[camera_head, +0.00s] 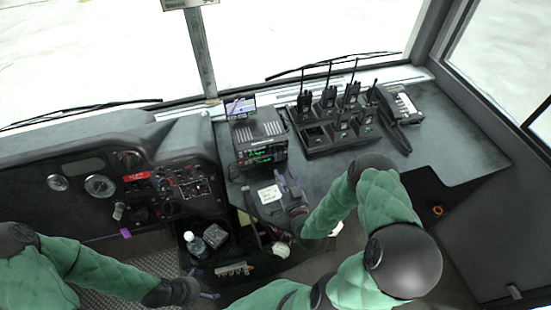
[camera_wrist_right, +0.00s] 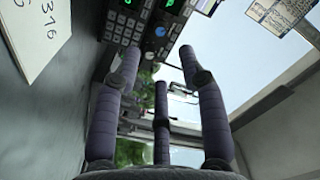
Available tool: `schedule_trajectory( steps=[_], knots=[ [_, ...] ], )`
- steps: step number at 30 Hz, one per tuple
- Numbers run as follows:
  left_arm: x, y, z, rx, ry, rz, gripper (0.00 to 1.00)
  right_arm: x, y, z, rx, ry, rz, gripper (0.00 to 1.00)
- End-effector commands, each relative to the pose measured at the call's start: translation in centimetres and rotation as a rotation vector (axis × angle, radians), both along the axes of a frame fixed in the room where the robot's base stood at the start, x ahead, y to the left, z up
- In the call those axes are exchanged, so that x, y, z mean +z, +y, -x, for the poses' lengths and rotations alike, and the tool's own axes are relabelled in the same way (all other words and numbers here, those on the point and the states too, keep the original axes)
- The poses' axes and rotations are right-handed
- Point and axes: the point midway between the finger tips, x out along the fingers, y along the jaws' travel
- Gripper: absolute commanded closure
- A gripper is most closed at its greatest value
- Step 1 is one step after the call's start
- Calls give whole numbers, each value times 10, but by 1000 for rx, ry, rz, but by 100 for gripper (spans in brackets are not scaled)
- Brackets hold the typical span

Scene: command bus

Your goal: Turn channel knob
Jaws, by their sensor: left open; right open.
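A black radio unit (camera_head: 258,146) with green lit displays stands on the grey dashboard counter. In the right wrist view its front panel (camera_wrist_right: 132,25) shows keypad buttons and small round knobs, one with a blue face (camera_wrist_right: 160,32). I cannot tell which is the channel knob. My right gripper (camera_head: 284,184) is in front of the radio, over the counter, with its fingers spread and empty. In the right wrist view the open fingers (camera_wrist_right: 160,68) point toward the panel, apparently apart from it. My left gripper (camera_head: 205,293) is open low at the left, away from the radio.
A note (camera_head: 269,194) lies on the counter near my right gripper. A small screen (camera_head: 240,107) sits behind the radio. A rack of handheld radios (camera_head: 338,136) and a telephone (camera_head: 400,105) stand to the right. A bottle (camera_head: 194,244) stands in the lower console.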

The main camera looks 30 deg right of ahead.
Motion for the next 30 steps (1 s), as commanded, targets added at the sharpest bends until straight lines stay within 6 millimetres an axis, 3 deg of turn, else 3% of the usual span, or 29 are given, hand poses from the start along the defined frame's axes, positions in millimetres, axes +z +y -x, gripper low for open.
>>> schedule_trajectory(
  steps=[6, 13, 19, 27, 28, 30],
  knots=[
    [-5, 0, 0, 0, 0, 0, 0, 0, -7, -40, 3, -3, 1, 59],
    [-10, 0, 0, 0, 0, 0, 0, 0, -14, -71, 1, -2, -1, 59],
    [-11, 0, 0, 0, 0, 0, 0, 0, -17, -83, 1, -1, -1, 59],
    [-11, 0, 0, 0, 0, 0, 0, 0, -17, -84, 0, 0, -1, 59],
    [-11, 0, 0, 0, 0, 0, 0, 0, -17, -84, 0, 0, -1, 61],
    [-11, 0, 0, 0, 0, 0, 0, 0, -17, -84, 0, 0, -1, 81]
  ],
)
